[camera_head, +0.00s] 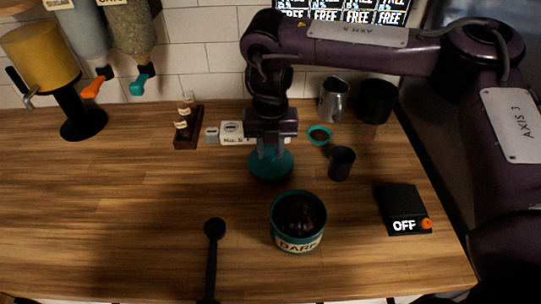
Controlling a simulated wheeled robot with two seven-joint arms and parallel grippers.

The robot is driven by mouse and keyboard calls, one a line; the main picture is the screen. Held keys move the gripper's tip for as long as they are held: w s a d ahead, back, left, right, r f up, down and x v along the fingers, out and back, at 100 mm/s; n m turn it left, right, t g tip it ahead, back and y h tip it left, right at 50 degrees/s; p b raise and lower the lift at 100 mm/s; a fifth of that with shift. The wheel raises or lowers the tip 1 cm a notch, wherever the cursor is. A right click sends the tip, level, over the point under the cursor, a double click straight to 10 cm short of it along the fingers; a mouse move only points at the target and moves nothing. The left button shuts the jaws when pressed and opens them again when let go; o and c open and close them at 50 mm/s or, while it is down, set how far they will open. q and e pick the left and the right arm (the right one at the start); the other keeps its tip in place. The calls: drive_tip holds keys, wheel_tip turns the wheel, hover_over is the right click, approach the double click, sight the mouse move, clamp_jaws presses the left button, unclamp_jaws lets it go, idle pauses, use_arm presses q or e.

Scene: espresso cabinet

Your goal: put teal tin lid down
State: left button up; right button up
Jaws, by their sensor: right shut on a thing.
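The teal tin lid (270,168) is a round teal disc with a raised middle, behind the tin. My right gripper (271,150) points down over it and is shut on its middle. I cannot tell whether the lid touches the counter. The open teal tin (298,240) with a "DARK" label stands in front of the lid and holds dark contents. My left gripper is not in view.
A black scoop (214,230) lies left of the tin. A black scale (404,210) reading OFF and a dark cup (341,163) are to the right. A small teal bowl (319,135), a metal pitcher (333,100) and a vial rack (186,128) stand behind. The left counter (110,200) is clear.

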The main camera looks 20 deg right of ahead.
sight(271, 151)
drive_tip(key=shift+f, duration=1.3)
drive_tip(key=shift+f, duration=0.15)
drive_tip(key=o, duration=0.9)
drive_tip(key=shift+o, duration=0.2)
wheel_tip(271, 151, up, 12)
drive_tip(key=shift+r+p, duration=0.2)
drive_tip(key=shift+p, duration=0.15)
